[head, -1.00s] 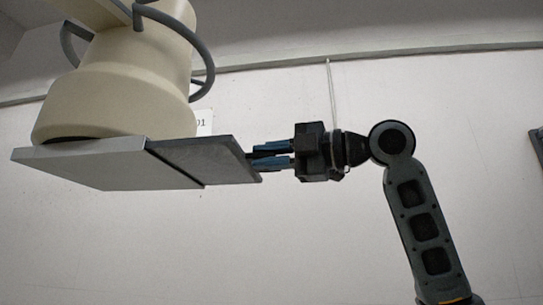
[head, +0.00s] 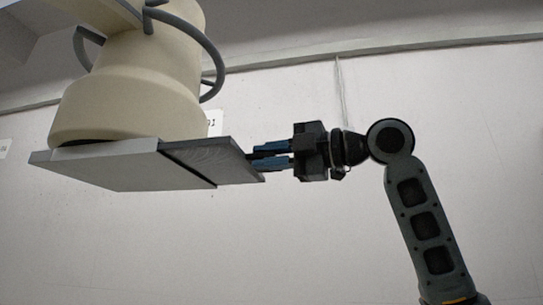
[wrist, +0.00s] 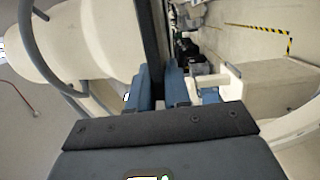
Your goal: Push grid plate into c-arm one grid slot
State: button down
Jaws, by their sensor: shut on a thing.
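The c-arm one head (head: 130,85) is a cream, rounded housing at the upper left of the head view, with a light grey flat slot housing (head: 115,170) under it. The dark grey grid plate (head: 215,160) sticks out of the right side of that housing, its left part hidden inside or behind it. My gripper (head: 256,160) is shut on the plate's right edge with its blue fingers, level with it. In the wrist view the plate (wrist: 153,40) shows as a dark edge-on strip running up from between the fingers (wrist: 161,80).
Curved grey handles (head: 210,55) ring the cream head above the plate. A pale wall (head: 290,240) stands behind, with a small label (head: 213,120). In the wrist view, equipment (wrist: 235,80) and a yellow-black floor stripe (wrist: 260,30) lie to the right.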

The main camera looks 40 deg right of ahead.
aim_at(244, 157)
jog(key=shift+s+a+p+x, duration=0.15)
jog(key=shift+a+p+x, duration=0.2)
jog(key=shift+x, duration=1.65)
jog(key=shift+s+a+p+x, duration=0.2)
jog(key=shift+a+p+x, duration=0.15)
jog(key=shift+x, duration=1.65)
jog(key=shift+s+a+p+x, duration=0.15)
jog(key=shift+a+p+x, duration=0.2)
jog(key=shift+x, duration=1.65)
jog(key=c, duration=1)
grip_release()
jog(key=shift+f, duration=0.2)
jog(key=shift+b+v, duration=0.9)
jog(key=shift+v, duration=3)
